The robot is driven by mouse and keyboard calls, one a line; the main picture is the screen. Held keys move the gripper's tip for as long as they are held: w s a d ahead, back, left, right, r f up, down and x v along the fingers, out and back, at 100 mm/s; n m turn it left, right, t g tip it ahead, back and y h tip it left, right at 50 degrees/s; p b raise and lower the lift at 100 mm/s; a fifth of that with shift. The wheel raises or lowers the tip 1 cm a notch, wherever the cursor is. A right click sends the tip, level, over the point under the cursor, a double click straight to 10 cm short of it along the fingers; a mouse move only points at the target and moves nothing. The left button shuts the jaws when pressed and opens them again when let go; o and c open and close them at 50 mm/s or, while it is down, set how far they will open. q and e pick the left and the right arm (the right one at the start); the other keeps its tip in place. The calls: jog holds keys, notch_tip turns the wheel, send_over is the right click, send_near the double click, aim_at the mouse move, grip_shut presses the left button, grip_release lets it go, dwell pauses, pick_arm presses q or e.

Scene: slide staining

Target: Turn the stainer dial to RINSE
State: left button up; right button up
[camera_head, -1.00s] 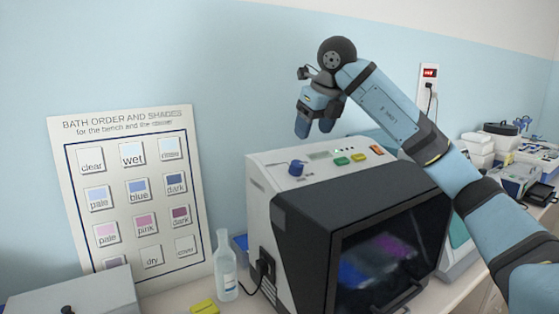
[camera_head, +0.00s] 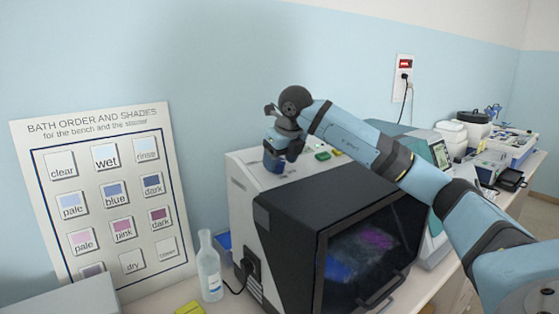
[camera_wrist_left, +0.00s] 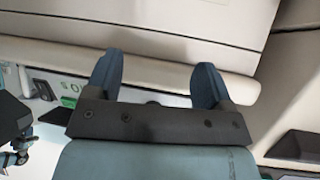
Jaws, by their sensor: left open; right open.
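The stainer (camera_head: 252,215) is a white and black box with a dark front window, standing on the bench in the head view. My right gripper (camera_head: 279,165) is over the left part of its top panel, fingers pointing down where the blue dial was visible earlier. The dial is now hidden behind the fingers; I cannot tell whether they touch it. The right gripper is open. My left gripper (camera_wrist_left: 158,82) shows only in the left wrist view, open and empty, its two blue fingers apart before a pale drawer-like front.
Green and orange buttons (camera_head: 322,156) lie right of the right gripper on the panel. A clear bottle (camera_head: 209,270) and a yellow item (camera_head: 190,308) stand left of the stainer. A chart board (camera_head: 60,256) leans on the wall. More equipment (camera_head: 490,165) fills the bench at right.

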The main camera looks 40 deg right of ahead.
jog(key=shift+w+f, duration=0.25)
jog(key=shift+f, duration=0.3)
jog(key=c, duration=0.9)
jog(key=shift+c, duration=0.2)
